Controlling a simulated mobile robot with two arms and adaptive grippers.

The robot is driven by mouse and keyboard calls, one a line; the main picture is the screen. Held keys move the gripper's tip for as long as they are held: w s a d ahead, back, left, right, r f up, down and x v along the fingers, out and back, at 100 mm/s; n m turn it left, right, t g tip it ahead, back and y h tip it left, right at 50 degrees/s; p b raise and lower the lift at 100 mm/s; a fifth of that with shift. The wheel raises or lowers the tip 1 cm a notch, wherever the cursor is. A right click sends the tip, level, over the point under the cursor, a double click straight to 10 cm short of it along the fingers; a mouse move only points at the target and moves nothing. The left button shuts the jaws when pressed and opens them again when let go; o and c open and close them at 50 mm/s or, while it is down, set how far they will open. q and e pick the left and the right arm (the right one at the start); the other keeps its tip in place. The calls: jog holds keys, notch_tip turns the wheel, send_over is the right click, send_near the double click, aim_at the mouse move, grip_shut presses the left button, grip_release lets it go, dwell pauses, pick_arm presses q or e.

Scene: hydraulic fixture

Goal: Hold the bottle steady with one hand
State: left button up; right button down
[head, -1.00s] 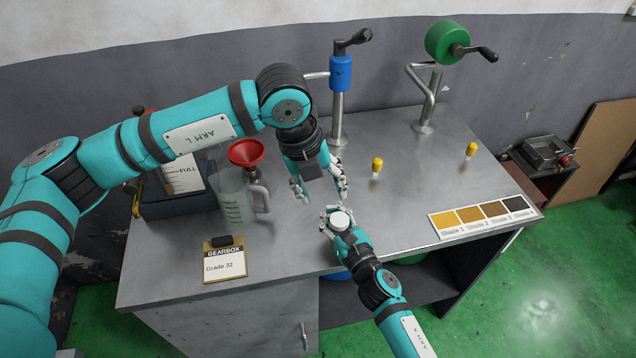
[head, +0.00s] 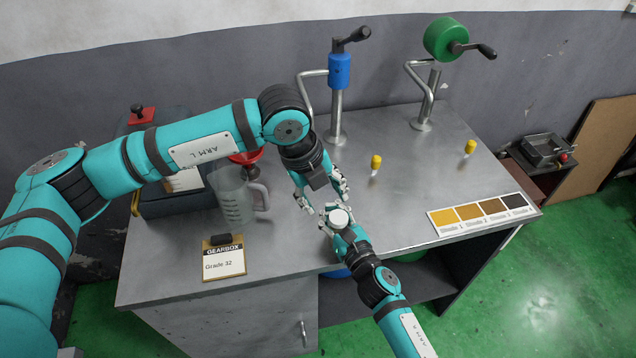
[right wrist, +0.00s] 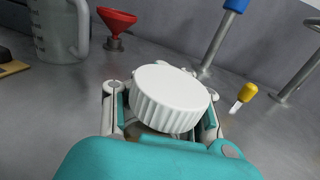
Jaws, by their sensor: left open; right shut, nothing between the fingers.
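A white ribbed cap (head: 339,217) shows at the right gripper near the table's front edge; it looks large in the right wrist view (right wrist: 170,98). The bottle body below it is hidden. My right gripper (head: 334,224) is shut, with its fingers showing at both sides of and below the cap in the right wrist view; their contact with the bottle is hidden. My left gripper (head: 323,203) is open, pointing down just behind and above the cap, its fingers spread and empty.
The red funnel (right wrist: 116,20) is behind the jug. Yellow-topped droppers (head: 375,163) (head: 469,148), a shade chart (head: 482,215), a blue pump (head: 339,71) and a green-wheeled one (head: 444,38) are at right.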

aim_at(333, 219)
pick_arm(q)
jog(key=x, duration=0.8)
jog(key=shift+a, duration=0.1)
grip_shut()
jog(key=shift+s, duration=0.1)
